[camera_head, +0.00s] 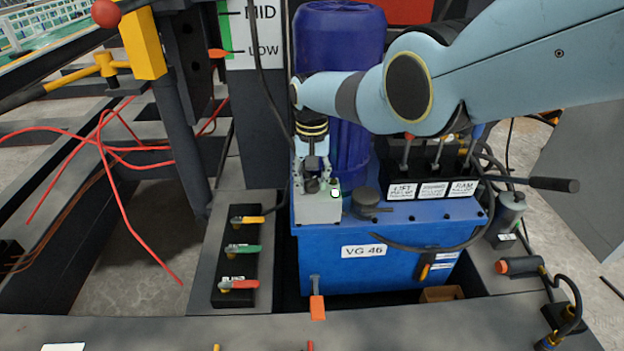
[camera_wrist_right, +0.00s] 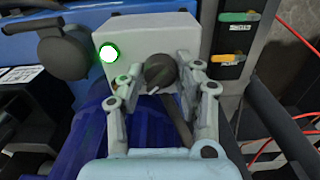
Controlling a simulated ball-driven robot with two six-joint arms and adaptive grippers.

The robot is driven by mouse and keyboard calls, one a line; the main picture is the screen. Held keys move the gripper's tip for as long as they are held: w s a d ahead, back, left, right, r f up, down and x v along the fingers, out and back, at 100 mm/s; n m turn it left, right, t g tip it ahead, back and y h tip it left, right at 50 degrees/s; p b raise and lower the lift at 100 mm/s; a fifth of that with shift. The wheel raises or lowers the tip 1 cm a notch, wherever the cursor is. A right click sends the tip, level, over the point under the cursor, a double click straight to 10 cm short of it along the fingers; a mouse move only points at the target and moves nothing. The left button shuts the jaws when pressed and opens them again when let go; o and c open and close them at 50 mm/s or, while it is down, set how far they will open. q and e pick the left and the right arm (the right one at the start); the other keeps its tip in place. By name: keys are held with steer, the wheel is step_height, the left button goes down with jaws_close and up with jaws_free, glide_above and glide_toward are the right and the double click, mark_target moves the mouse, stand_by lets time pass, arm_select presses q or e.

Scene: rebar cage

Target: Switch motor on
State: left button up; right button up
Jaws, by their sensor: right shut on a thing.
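The motor switch box (camera_head: 318,209) is a light grey box on the blue tank, in front of the dark blue motor (camera_head: 338,40). In the right wrist view the box (camera_wrist_right: 185,32) carries a dark rotary knob (camera_wrist_right: 160,72) and a round lamp (camera_wrist_right: 109,52) glowing white and green. The lamp (camera_head: 336,193) also shows lit in the head view. My right gripper (camera_head: 312,184) reaches down at the box; in the wrist view its fingers (camera_wrist_right: 160,85) are on either side of the knob, shut on it. My left gripper is not in view.
The blue tank (camera_head: 330,265) is labelled VG 46. Levers with LIFT and RAM labels (camera_head: 435,188) stand at the right. Yellow, green and red valve handles (camera_head: 240,249) sit at the left. A black cap (camera_head: 367,197) is close beside the switch box.

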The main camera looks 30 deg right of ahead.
mark_target(312, 179)
steer(key=shift+a, duration=0.1)
steer(key=o, duration=1.2)
steer(key=shift+c, duration=0.2)
steer(key=shift+w+r, duration=0.1)
steer(key=shift+r, duration=0.7)
step_height(312, 179, up, 10)
steer(key=shift+r, duration=0.15)
